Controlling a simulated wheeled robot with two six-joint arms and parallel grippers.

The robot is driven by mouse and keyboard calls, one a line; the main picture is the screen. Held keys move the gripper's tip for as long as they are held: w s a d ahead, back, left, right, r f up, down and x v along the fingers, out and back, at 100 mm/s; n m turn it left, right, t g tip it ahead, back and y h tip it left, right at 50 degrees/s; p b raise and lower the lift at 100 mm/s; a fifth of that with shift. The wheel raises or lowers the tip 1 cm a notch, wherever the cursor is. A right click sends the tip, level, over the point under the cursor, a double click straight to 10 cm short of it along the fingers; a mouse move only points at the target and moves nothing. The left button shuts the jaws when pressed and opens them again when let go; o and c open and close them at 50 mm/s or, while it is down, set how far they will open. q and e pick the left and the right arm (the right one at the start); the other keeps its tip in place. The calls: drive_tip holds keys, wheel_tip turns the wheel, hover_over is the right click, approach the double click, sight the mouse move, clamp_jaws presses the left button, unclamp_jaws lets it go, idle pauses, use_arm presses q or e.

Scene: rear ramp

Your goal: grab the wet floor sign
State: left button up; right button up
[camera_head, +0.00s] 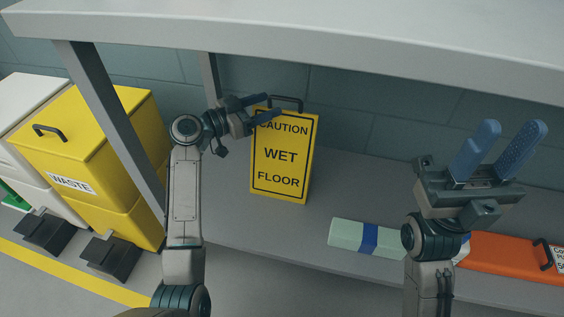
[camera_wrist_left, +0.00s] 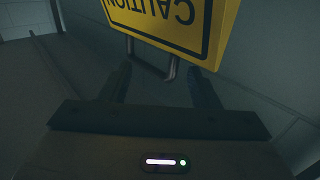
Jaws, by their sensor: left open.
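The yellow wet floor sign (camera_head: 282,171) stands upright on the grey shelf surface under the overhanging top. Its dark handle (camera_head: 287,99) rises from the top edge. My left gripper (camera_head: 272,106) is open at the top left of the sign, its fingers near the handle. In the left wrist view the sign (camera_wrist_left: 180,22) appears upside down, and its handle (camera_wrist_left: 151,62) shows between the two open fingers (camera_wrist_left: 160,82). I cannot tell whether a finger touches it. My right gripper (camera_head: 511,128) is open and empty, pointing up at the right, away from the sign.
A yellow waste bin (camera_head: 110,125) and a white bin (camera_head: 30,92) stand at left. A slanted grey post (camera_head: 105,130) is left of my left arm. A pale green package (camera_head: 347,233) and an orange case (camera_head: 500,254) lie at right. The grey top (camera_head: 330,38) overhangs.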

use_arm(q)
drive_tip(key=shift+x, duration=1.25)
clamp_jaws()
idle(0.4)
